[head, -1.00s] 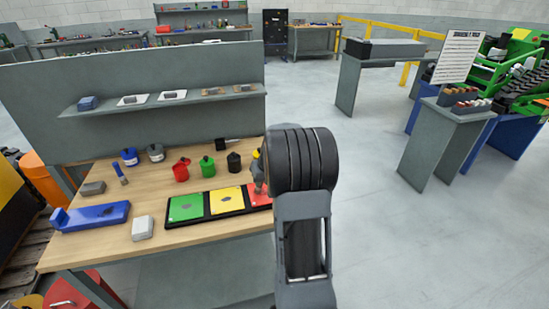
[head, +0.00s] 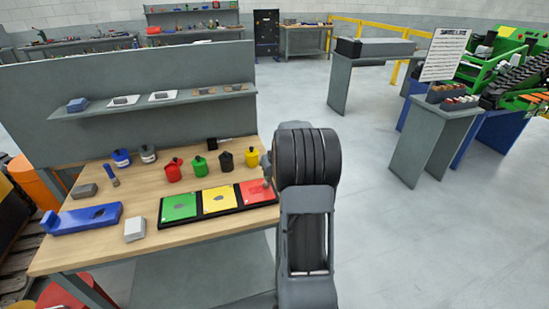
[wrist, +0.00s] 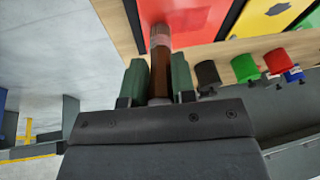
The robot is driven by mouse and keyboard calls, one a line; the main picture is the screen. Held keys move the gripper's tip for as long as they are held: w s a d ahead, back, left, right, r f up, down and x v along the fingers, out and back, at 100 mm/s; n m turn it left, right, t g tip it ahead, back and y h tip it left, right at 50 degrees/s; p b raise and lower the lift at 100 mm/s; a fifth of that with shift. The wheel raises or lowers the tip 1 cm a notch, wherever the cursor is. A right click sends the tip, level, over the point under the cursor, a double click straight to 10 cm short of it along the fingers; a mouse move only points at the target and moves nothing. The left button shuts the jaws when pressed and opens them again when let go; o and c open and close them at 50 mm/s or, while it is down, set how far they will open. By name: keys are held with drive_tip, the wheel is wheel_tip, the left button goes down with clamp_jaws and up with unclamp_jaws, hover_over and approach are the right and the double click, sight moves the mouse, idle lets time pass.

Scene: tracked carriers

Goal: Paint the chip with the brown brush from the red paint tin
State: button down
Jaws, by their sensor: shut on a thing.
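My gripper (wrist: 160,82) is shut on the brown brush (wrist: 160,68). The brush points away from the palm, its far end over the red panel (wrist: 205,8); I cannot tell whether it touches. In the head view my gripper (head: 268,181) is at the right end of the red panel (head: 258,194), partly hidden by my arm. The red paint tin (head: 173,171) stands on the bench, left of the green tin (head: 199,165); it also shows in the wrist view (wrist: 277,62). A dark patch lies on the red panel; I cannot tell whether it is the chip.
A yellow panel (head: 219,208) and a green panel (head: 179,206) lie left of the red one. A black tin (head: 226,160) and a yellow tin (head: 251,157) stand behind. A blue holder (head: 70,222) and a white block (head: 135,228) are on the left. Open floor lies right.

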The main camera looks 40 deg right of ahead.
wheel_tip(320, 180, up, 3)
drive_tip(key=shift+w+a+r+p, duration=0.1)
drive_tip(key=shift+a+p, duration=0.05)
drive_tip(key=shift+p, duration=0.3)
drive_tip(key=shift+r+p, duration=1.45)
drive_tip(key=shift+r, duration=0.95)
drive_tip(key=shift+f, duration=0.1)
